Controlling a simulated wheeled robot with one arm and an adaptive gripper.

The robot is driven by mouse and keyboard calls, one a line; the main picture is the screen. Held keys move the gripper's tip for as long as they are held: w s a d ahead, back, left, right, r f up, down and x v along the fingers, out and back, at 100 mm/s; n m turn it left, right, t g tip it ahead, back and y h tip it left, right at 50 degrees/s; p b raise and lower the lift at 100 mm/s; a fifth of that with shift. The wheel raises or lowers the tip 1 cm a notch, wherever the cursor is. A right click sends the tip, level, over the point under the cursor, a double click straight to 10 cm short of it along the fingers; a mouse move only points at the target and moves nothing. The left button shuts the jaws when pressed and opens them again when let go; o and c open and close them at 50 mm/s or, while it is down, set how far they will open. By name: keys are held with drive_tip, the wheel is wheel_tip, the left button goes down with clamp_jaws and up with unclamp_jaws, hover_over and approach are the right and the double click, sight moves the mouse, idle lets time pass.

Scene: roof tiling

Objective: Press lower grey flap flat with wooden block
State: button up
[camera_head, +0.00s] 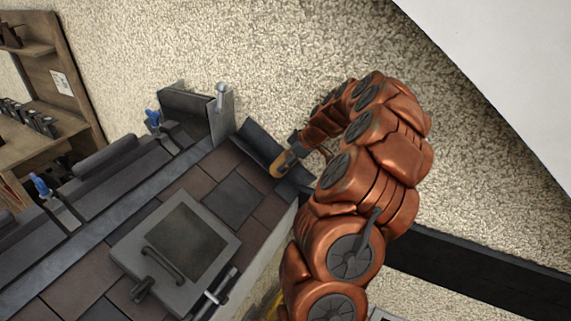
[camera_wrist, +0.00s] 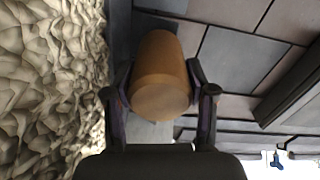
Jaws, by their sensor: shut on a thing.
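My gripper (camera_wrist: 160,82) is shut on the wooden block (camera_wrist: 163,85), a rounded brown piece held between its two fingers. In the head view the block (camera_head: 279,166) shows as a small orange-brown end beside the wall, with my arm covering much of the gripper. A dark grey flap (camera_head: 256,143) runs along the joint of roof and wall, next to the block. In the wrist view, grey strip (camera_wrist: 121,35) shows beside the block. Whether the block touches the flap cannot be told. The flap's part under the block is hidden.
The rough plaster wall (camera_head: 300,45) rises close beside the block. A roof window (camera_head: 182,243) with a handle lies among the tiles. An upright grey metal piece (camera_head: 221,115) stands above the flap. Blue-handled clamps (camera_head: 42,187) sit along the left edge.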

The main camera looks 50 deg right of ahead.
drive_tip(key=shift+b+x, duration=1.5)
drive_tip(key=shift+x, duration=0.5)
drive_tip(key=shift+s+r, duration=0.1)
drive_tip(key=shift+b+v, duration=1.45)
drive_tip(key=shift+v, duration=2.45)
drive_tip(key=shift+w, duration=0.25)
